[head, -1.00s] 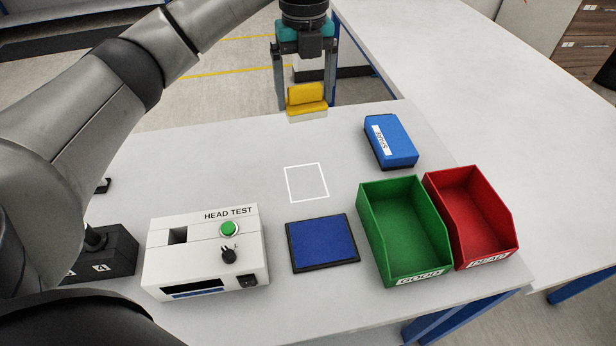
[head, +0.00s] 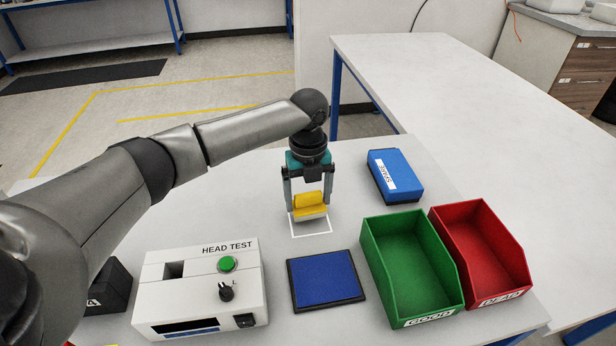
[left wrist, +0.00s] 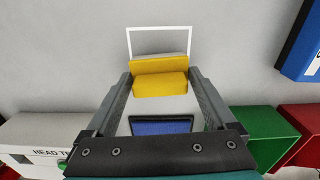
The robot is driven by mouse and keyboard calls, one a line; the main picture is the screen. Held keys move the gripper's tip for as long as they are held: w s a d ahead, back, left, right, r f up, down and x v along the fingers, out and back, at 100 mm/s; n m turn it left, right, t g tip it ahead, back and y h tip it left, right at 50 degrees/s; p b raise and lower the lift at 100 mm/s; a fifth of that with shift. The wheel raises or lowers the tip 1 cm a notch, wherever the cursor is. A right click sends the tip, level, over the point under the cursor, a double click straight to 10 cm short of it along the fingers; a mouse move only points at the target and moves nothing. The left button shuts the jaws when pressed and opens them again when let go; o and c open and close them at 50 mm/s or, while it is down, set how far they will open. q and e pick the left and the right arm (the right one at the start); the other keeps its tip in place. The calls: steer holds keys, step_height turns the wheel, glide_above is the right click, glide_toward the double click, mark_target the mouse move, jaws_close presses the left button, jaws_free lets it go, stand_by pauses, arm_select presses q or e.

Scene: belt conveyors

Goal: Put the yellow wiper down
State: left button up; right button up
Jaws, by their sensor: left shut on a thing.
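The yellow wiper (head: 309,204) is a yellow block with a pale base. It is between the fingers of my left gripper (head: 308,207), which is shut on it. In the head view it appears over the far part of the white outlined square (head: 313,234) on the table. In the left wrist view the yellow wiper (left wrist: 160,78) sits between both fingers, and the white outline (left wrist: 160,28) shows beyond it. I cannot tell whether its base touches the table. My right gripper is not in view.
A blue pad (head: 327,279) lies just in front of the outline. The white HEAD TEST box (head: 200,290) stands to the left. A green GOOD bin (head: 385,280) and a red DEAD bin (head: 496,236) stand to the right. A blue box (head: 395,175) lies behind them.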

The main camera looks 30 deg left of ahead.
mark_target(307, 194)
arm_select(q)
steer(key=shift+f, duration=0.75)
steer(key=o, duration=0.9)
steer(key=shift+f+b, duration=0.3)
steer(key=shift+b, duration=0.4)
step_height(307, 194, up, 16)
steer(key=p, duration=0.3)
steer(key=shift+a+f, duration=0.1)
steer(key=shift+f, duration=0.15)
